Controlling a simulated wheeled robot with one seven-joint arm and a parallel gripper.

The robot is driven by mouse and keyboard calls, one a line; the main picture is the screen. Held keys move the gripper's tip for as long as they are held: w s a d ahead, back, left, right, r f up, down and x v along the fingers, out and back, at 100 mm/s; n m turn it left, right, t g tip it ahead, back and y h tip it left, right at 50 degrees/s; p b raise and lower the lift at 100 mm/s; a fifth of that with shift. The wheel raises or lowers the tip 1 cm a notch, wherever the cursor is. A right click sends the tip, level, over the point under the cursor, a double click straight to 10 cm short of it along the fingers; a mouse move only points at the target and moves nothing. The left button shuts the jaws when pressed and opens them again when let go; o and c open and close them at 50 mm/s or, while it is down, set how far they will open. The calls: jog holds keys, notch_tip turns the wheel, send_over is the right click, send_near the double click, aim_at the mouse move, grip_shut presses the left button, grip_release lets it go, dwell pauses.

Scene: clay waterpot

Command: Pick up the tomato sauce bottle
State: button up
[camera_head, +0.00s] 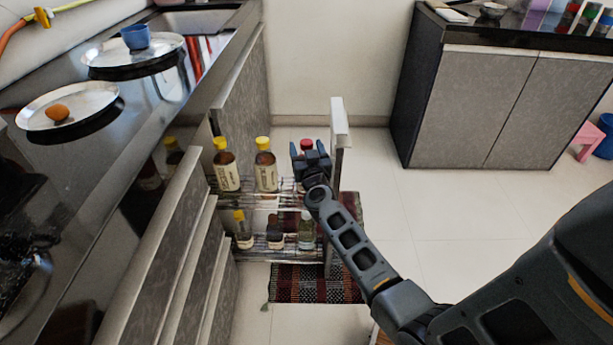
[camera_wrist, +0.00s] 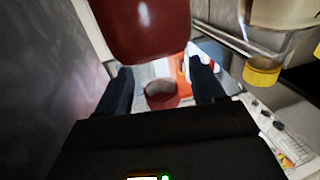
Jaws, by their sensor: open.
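A red-capped bottle (camera_head: 307,144), which looks like the tomato sauce bottle, stands on the upper shelf of the pull-out rack; my gripper hides most of it in the head view. In the wrist view a large dark red body (camera_wrist: 143,28) fills the top, and a smaller red round piece (camera_wrist: 162,95) shows between the fingers; I cannot tell for sure that both belong to one bottle. My gripper (camera_head: 311,152) is open at the bottle. Its two fingers, apart, also show in the wrist view (camera_wrist: 164,84), and no grip is seen.
Two yellow-capped bottles (camera_head: 265,172) stand left on the upper shelf. Several bottles stand on the lower shelf, including a clear one (camera_head: 306,232). The rack's front panel (camera_head: 339,125) rises close right of my gripper. The floor (camera_head: 440,225) right is mostly clear.

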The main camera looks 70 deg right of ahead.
jog(key=shift+c, duration=0.4)
grip_shut()
jog(key=shift+r, duration=0.1)
dwell(0.4)
